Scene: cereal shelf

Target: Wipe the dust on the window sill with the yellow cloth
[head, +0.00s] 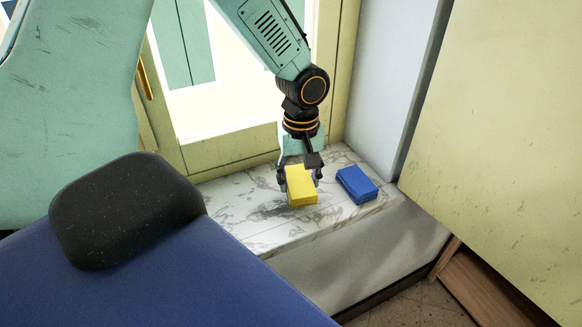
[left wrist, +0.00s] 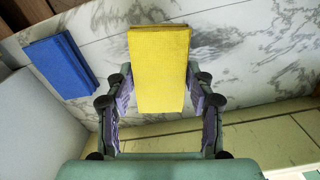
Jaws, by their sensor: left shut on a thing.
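The yellow cloth (head: 301,187) is a folded block held by my left gripper (head: 300,178) over the marble window sill (head: 255,233). In the left wrist view the yellow cloth (left wrist: 160,65) sits between both fingers of the left gripper (left wrist: 160,100), which are shut on it. I cannot tell whether the cloth touches the sill. A dark grey smudge of dust (head: 272,211) shows on the sill just left of the cloth. My right gripper is in neither view.
A folded blue cloth (head: 357,184) lies on the sill to the right of the yellow one. The window frame (head: 230,150) stands behind the sill. A pale yellow panel (head: 500,150) rises at the right. A blue surface with a dark cushion (head: 125,210) fills the lower left.

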